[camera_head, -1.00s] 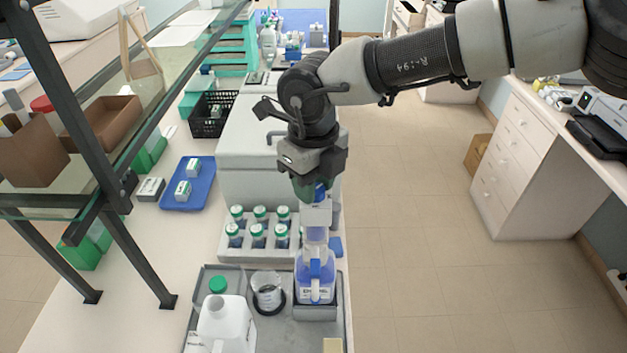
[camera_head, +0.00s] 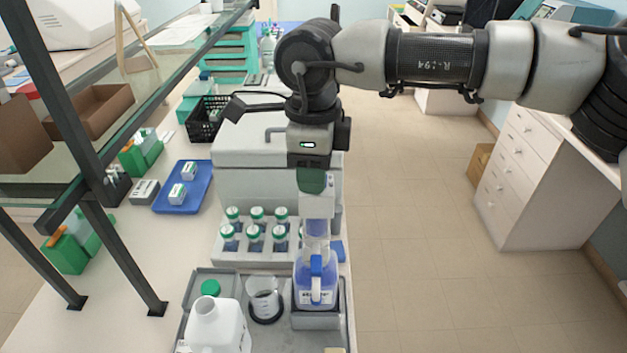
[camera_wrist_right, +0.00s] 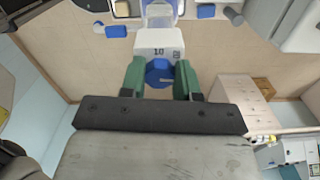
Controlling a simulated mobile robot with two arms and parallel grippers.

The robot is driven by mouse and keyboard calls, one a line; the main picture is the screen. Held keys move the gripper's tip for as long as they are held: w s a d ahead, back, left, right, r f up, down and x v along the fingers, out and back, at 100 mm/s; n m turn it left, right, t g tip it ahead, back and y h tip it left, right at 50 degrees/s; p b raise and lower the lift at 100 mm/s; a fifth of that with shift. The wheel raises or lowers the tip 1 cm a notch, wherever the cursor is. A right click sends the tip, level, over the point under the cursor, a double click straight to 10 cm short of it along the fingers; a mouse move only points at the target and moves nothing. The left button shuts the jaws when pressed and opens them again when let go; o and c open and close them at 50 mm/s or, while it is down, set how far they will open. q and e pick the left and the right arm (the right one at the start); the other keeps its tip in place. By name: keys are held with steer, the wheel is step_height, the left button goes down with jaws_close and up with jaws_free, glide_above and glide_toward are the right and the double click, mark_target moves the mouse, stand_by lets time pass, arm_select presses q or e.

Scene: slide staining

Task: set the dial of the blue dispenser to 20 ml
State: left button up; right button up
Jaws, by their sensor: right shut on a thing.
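The blue dispenser (camera_head: 316,285) stands upright on the grey tray at the front right of the bench, with a clear and white upper part. My right gripper (camera_head: 314,182) is at its top, pointing down. In the right wrist view, the green fingers of my right gripper (camera_wrist_right: 160,76) are on both sides of the dispenser's round blue dial (camera_wrist_right: 159,72), shut on it. The white head (camera_wrist_right: 158,44) beside the dial shows the number 10. In the head view the dial is hidden by the gripper. My left gripper is not in view.
A beaker (camera_head: 264,296) and a white jug (camera_head: 217,325) stand left of the dispenser on the grey tray (camera_head: 208,281). A rack (camera_head: 218,251) of green-capped bottles is behind it. A glass shelf frame (camera_head: 98,224) stands at left. Open floor is at right.

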steer(key=n+b, duration=0.2)
steer(key=n, duration=0.3)
steer(key=shift+s+n+b, duration=0.1)
steer(key=shift+n+b, duration=0.8)
steer(key=shift+n, duration=1.6)
steer(key=o, duration=0.9)
steer(key=shift+s, duration=0.1)
step_height(320, 180, up, 11)
steer(key=shift+f+b, duration=0.1)
steer(key=shift+b, duration=0.65)
